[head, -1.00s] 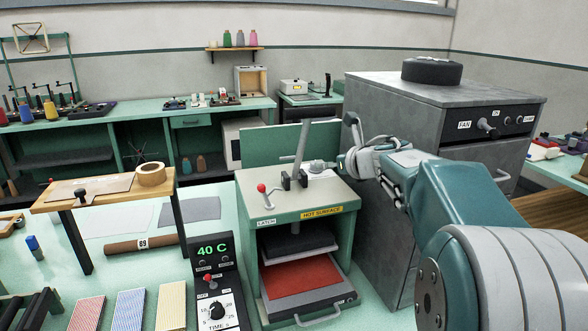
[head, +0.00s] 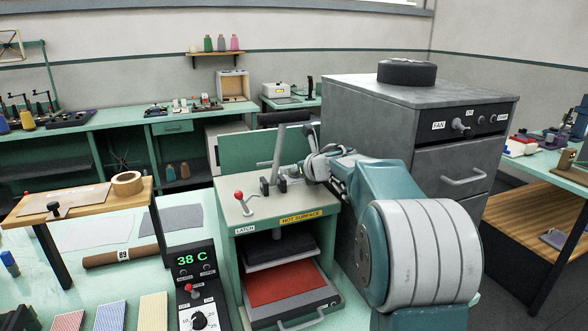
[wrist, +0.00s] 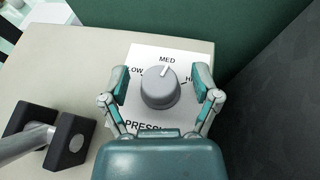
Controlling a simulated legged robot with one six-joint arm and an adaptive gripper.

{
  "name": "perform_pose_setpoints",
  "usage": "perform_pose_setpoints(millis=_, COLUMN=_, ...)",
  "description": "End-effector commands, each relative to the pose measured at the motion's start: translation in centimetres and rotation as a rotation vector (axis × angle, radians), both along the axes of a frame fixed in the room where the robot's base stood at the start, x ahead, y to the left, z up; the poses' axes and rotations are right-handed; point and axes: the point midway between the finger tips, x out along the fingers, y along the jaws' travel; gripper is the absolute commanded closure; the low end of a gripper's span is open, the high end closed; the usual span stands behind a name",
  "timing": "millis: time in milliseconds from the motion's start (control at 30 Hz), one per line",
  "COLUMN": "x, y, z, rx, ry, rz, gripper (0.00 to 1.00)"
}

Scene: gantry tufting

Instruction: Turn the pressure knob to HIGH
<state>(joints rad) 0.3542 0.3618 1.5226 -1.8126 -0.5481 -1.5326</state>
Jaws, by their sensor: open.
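The pressure knob (wrist: 159,88) is a grey round dial on a white label (wrist: 140,60) in the wrist view. Its white pointer mark is near MED, leaning slightly right toward HIGH. LOW is printed on the left, and the HIGH word is partly covered by a finger. My gripper (wrist: 162,76) is open, with one finger on each side of the knob and visible gaps between. In the head view my gripper (head: 312,166) is over the right part of the press top, and the knob cannot be made out there.
A black-and-grey lever bracket (wrist: 65,140) stands left of the knob. The press (head: 242,213) has a red-balled latch lever (head: 240,196) and a "HOT SURFACE" strip. A green panel (wrist: 240,30) rises behind the knob. A grey cabinet (head: 345,110) stands close on the right.

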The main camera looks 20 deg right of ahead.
Motion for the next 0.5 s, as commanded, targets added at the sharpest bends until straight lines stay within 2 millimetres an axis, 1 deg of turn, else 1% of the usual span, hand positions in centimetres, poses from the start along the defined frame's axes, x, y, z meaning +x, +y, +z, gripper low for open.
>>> perform_pose_setpoints(millis=167, x=0.00, y=0.20, z=0.03, rx=-0.002, ry=0.000, rz=0.001, gripper=0.20)
perform_pose_setpoints(millis=200, x=0.00, y=0.21, z=0.03, rx=-0.002, ry=0.000, rz=0.001, gripper=0.38)
perform_pose_setpoints(millis=267, x=0.00, y=0.21, z=0.03, rx=-0.002, ry=0.000, rz=0.001, gripper=0.65)
perform_pose_setpoints(millis=300, x=-0.01, y=0.23, z=0.03, rx=-0.002, ry=0.000, rz=0.000, gripper=0.83)
perform_pose_setpoints(millis=333, x=0.00, y=0.24, z=0.02, rx=-0.002, ry=0.000, rz=0.000, gripper=0.96)
perform_pose_setpoints(millis=367, x=0.00, y=0.23, z=0.01, rx=-0.002, ry=0.000, rz=0.000, gripper=1.00)
perform_pose_setpoints(millis=500, x=0.04, y=0.23, z=-0.04, rx=-0.002, ry=0.001, rz=0.001, gripper=1.00)
